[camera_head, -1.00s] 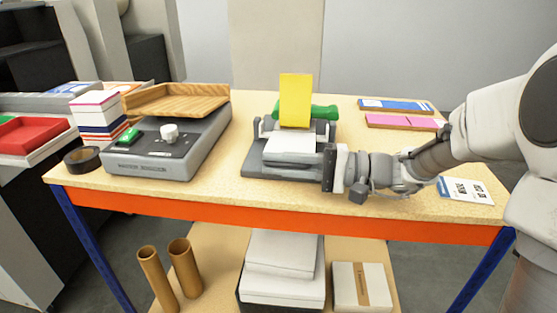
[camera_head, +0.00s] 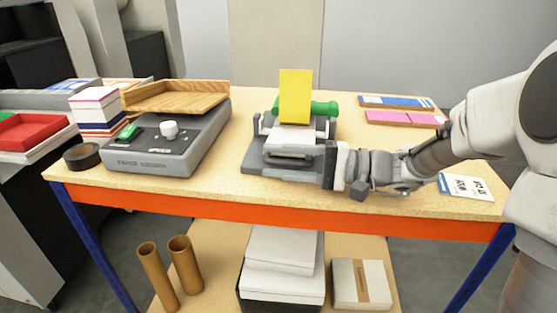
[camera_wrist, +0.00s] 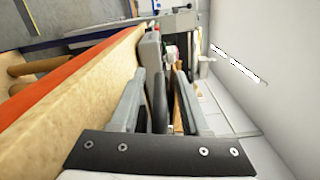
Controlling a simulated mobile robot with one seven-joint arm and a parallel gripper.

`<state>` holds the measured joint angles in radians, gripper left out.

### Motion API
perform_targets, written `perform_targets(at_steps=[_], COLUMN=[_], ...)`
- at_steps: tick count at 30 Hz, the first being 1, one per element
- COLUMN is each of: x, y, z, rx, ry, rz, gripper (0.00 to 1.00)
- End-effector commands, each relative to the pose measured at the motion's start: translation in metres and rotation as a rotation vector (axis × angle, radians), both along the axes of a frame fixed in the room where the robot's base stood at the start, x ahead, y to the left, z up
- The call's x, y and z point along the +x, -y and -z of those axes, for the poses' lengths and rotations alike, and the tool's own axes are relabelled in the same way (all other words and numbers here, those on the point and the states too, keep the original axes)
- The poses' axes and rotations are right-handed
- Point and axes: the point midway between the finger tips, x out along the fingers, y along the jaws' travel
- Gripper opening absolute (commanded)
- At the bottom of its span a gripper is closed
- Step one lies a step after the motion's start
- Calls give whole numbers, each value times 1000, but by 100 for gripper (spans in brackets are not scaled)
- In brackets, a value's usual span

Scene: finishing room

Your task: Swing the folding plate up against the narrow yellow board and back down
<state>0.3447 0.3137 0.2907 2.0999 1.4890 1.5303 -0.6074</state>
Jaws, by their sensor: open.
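The narrow yellow board (camera_head: 295,96) stands upright at the back of a grey creasing device in the middle of the table. The folding plate (camera_head: 291,135), pale and low, lies in front of the board's foot and is apart from its upper part. My gripper (camera_head: 280,154) reaches in from the right across the plate's front edge and hides part of it. In the wrist view my gripper (camera_wrist: 160,78) is open, with a dark bar between its two fingers. I cannot tell whether the fingers touch that bar.
A green roll (camera_head: 322,108) lies behind the yellow board. A grey machine (camera_head: 150,158) with a wooden tray (camera_head: 178,98) stands to the left. Pads in blue (camera_head: 395,103) and pink (camera_head: 400,119) lie at back right. A printed card (camera_head: 465,187) lies below my arm.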

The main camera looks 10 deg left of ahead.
Motion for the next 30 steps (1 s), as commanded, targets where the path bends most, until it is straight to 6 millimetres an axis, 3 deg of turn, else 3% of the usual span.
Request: perform_targets(at_steps=[5,21,30], x=[0,-4,-6], y=[21,145,172], z=[-2,-1,1], rx=[0,1,1], ry=[-1,-1,-2], rz=[4,3,1], gripper=[46,46,46])
